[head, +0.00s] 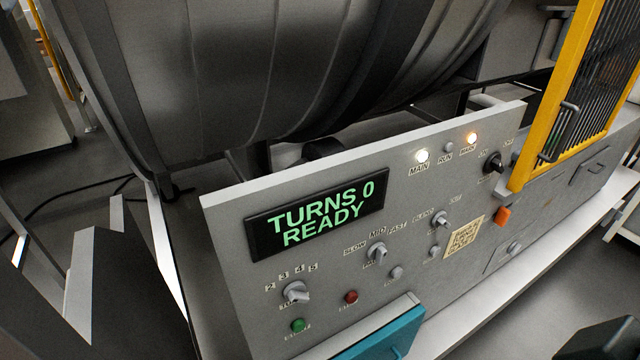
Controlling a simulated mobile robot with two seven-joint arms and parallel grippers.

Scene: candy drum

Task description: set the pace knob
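The pace knob (377,253) is a small grey knob on the front of the slanted grey control panel (225,225), right of the display. The words SLOW, MID and FAST stand in an arc above it. Its grip stands roughly upright, towards MID, but it is too small to read its setting surely. The display (318,214) reads TURNS 0 READY in green. Neither of my grippers can be made out in the head view, and nothing touches the knob.
A numbered knob (296,292), a green button (298,325) and a red button (351,297) sit nearby. The blend knob (440,219) is to the right. A teal object (385,337) stands before the panel's lower edge. The big drum (250,70) hangs behind; a yellow-framed guard (560,90) stands right.

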